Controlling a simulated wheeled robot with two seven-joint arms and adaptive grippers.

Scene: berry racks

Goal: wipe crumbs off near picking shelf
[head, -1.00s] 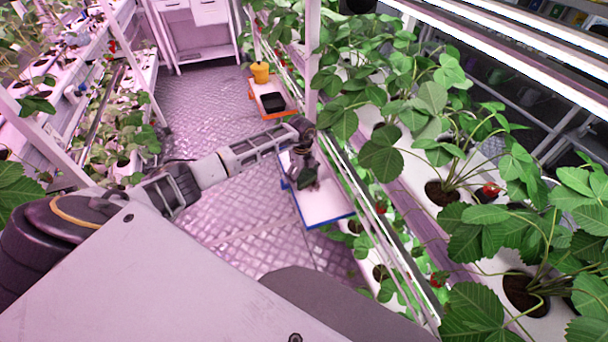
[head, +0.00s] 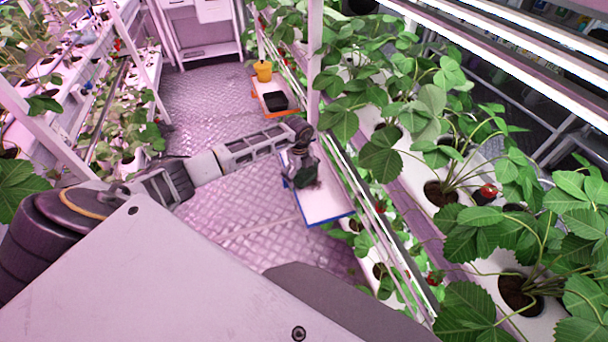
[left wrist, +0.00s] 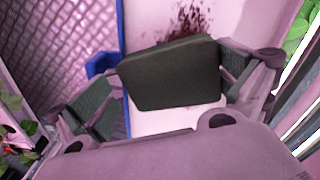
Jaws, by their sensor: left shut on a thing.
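The near picking shelf (head: 328,205) is a white board with a blue rim, low beside the plant rack. My left gripper (head: 303,178) is over its left part in the head view. In the left wrist view the gripper is shut on a dark grey block (left wrist: 172,78), held between its two fingers over the white shelf surface. Dark reddish crumbs (left wrist: 188,20) lie scattered on the shelf beyond the block. Whether the block touches the surface is hard to tell. The blue rim (left wrist: 123,40) runs left of the block. My right gripper is not in view.
Strawberry plants (head: 440,110) fill the rack at right. The metal floor (head: 205,110) in the aisle is clear.

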